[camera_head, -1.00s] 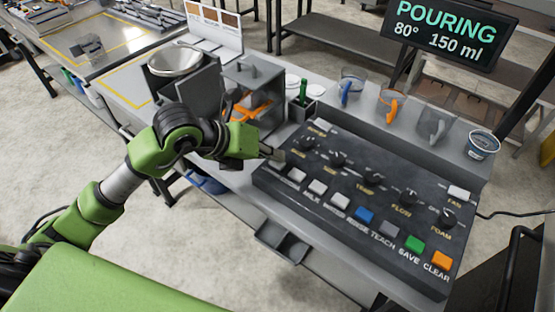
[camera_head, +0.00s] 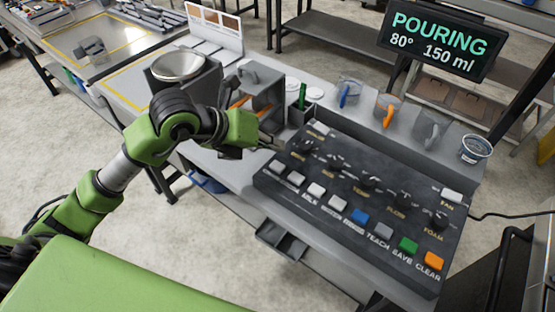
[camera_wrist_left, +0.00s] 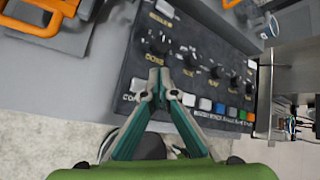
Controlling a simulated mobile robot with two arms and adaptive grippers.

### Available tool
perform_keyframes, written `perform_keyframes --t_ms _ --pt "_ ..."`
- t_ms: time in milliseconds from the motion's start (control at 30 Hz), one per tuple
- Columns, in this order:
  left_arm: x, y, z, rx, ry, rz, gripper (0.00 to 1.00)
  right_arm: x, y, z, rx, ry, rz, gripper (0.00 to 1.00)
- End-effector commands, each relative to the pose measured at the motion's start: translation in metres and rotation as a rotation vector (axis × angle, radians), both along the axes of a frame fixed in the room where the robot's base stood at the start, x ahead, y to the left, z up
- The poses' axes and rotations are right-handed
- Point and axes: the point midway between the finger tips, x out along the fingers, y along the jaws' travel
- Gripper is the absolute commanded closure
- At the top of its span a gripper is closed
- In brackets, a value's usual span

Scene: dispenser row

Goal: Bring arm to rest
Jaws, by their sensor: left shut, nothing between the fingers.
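My left gripper (camera_head: 274,143) is shut and empty. In the head view it hangs near the left end of the black control panel (camera_head: 342,226), close to its top left corner. The left wrist view shows its two fingers (camera_wrist_left: 160,90) meeting at the tips, with the panel behind them. The panel carries a row of dark knobs and a row of coloured buttons, among them a blue button (camera_head: 360,216), a green button (camera_head: 408,245) and an orange button (camera_head: 433,260). My right gripper is not in view.
A display (camera_head: 434,40) reads POURING, 80°, 150 ml. Behind the panel stand several jugs, one with an orange handle (camera_head: 389,117), and a cup (camera_head: 476,149). A grey dispenser (camera_head: 264,90) and a bowl (camera_head: 179,66) stand behind my arm. Open floor lies in front.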

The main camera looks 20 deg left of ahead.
Motion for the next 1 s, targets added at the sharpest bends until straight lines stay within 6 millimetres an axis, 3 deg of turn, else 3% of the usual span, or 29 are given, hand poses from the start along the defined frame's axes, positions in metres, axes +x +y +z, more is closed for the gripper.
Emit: perform_keyframes --t_ms 100,667,767,867,1000 --pt "0.0 0.0 0.012 0.0 -0.001 -0.001 1.0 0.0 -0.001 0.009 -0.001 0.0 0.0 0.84" --pt "-0.001 -0.003 0.011 -0.011 0.0 -0.007 1.0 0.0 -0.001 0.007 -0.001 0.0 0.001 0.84" --pt "-0.008 -0.025 0.016 -0.087 -0.01 -0.053 1.0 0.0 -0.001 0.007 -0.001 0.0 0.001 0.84" --pt "-0.022 -0.066 0.034 -0.257 -0.035 -0.137 1.0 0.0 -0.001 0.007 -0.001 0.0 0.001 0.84" --pt "-0.048 -0.12 0.091 -0.62 -0.096 -0.226 1.0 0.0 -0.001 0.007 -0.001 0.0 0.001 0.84"
